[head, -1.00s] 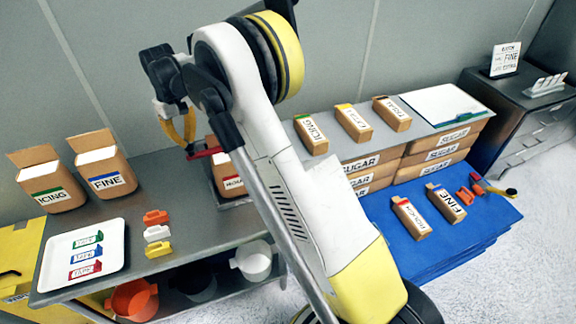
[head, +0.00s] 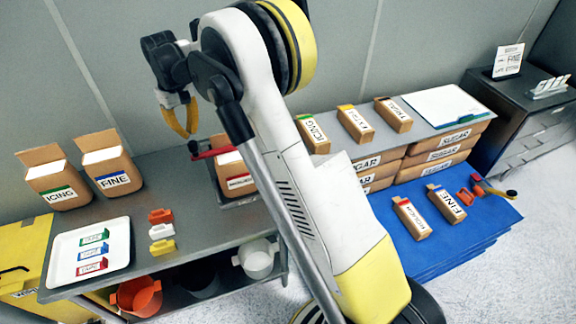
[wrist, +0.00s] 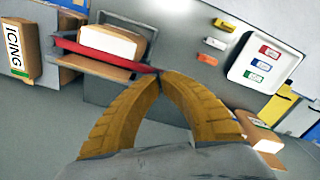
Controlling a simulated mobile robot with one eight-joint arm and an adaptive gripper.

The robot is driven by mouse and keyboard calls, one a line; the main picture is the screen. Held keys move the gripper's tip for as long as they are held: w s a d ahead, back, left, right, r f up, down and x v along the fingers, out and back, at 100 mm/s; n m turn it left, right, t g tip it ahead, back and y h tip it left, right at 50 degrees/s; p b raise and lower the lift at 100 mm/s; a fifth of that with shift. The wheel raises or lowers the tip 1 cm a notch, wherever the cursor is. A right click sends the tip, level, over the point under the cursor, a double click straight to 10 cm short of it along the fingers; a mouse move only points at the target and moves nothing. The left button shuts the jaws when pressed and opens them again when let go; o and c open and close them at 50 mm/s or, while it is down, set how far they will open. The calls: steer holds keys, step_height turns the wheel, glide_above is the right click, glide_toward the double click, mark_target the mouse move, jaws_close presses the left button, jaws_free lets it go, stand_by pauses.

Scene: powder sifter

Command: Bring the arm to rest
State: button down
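My gripper (head: 188,136) hangs over the left bench, its yellow fingers pointing down. In the wrist view my gripper (wrist: 160,74) has both fingertips together with nothing seen between them. A red bar (head: 210,153) ends close to the fingertips. In the wrist view the red bar (wrist: 100,56) runs along an open box with a pale top (wrist: 110,42); I cannot tell whether the tips touch it. My white and yellow arm leans across the middle of the head view and hides part of the bench and the box (head: 236,181).
Stacked sugar boxes (head: 440,155) and a blue platform (head: 455,235) lie right. Wall behind; floor clear at lower right.

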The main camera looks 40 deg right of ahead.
steer(key=s+d+r+t+b, duration=0.1)
steer(key=s+r+b, duration=0.15)
steer(key=s, duration=0.25)
steer(key=s+d+r+m+t+b, duration=0.1)
steer(key=s+b, duration=0.2)
steer(key=s, duration=0.2)
steer(key=s+r+t+b, duration=0.1)
steer(key=s+r+b, duration=0.15)
steer(key=s, duration=0.35)
steer(key=s+d+f+m+t+b, duration=0.1)
steer(key=s+f+t+b, duration=0.1)
steer(key=s+f, duration=0.4)
steer(key=s+f+m+t+b, duration=0.1)
steer(key=s+f+b, duration=0.4)
steer(key=s, duration=0.7)
steer(key=shift+s+d+f+t, duration=0.35)
steer(key=shift+f+t, duration=0.15)
steer(key=shift+t, duration=0.1)
